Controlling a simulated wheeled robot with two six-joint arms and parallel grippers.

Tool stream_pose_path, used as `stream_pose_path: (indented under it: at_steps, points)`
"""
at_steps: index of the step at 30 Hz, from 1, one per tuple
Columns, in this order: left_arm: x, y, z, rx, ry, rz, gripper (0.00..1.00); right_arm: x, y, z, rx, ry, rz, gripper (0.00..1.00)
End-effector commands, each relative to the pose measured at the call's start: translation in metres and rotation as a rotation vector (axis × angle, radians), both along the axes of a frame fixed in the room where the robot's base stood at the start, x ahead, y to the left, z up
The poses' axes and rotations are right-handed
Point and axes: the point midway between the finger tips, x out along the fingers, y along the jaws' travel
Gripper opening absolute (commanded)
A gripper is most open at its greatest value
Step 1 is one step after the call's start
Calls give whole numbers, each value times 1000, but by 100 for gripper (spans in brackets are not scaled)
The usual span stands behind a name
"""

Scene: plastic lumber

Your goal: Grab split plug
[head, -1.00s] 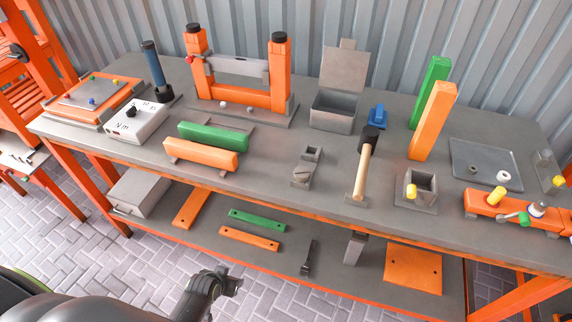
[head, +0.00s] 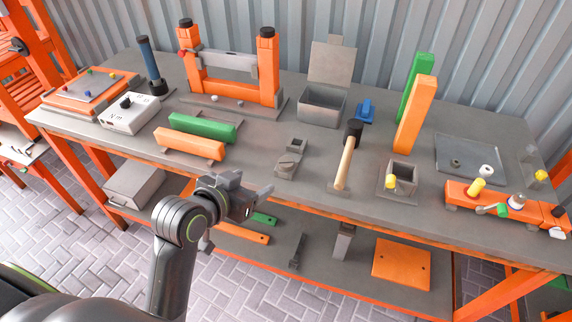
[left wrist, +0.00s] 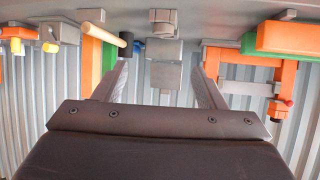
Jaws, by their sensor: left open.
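A small grey piece with a dark slit (head: 287,164), which looks like the split plug, lies on a small plate at the middle of the bench's front. A small grey square socket (head: 297,145) stands just behind it. My left gripper (head: 256,186) is open and empty, in front of the bench edge, to the left of and nearer than the slit piece, touching nothing that I can see. In the left wrist view its two fingers (left wrist: 161,70) are spread, with small grey parts (left wrist: 163,17) beyond them at the top; the slit is not clear there. My right gripper is not in view.
Green (head: 203,126) and orange (head: 189,144) bars lie to the left. An open lidded box (head: 322,105) stands behind. The lower shelf holds several parts.

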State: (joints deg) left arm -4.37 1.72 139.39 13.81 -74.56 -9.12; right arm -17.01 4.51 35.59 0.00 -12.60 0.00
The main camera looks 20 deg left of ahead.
Motion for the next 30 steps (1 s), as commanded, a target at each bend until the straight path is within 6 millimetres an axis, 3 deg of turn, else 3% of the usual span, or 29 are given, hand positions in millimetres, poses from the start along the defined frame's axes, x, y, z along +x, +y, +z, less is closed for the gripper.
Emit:
stream_pose_path:
  at_steps: [15,30]
  points:
    - [77,-18,-43,0,2,0,64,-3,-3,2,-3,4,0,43]
    - [112,-22,-61,1,2,1,64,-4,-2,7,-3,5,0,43]
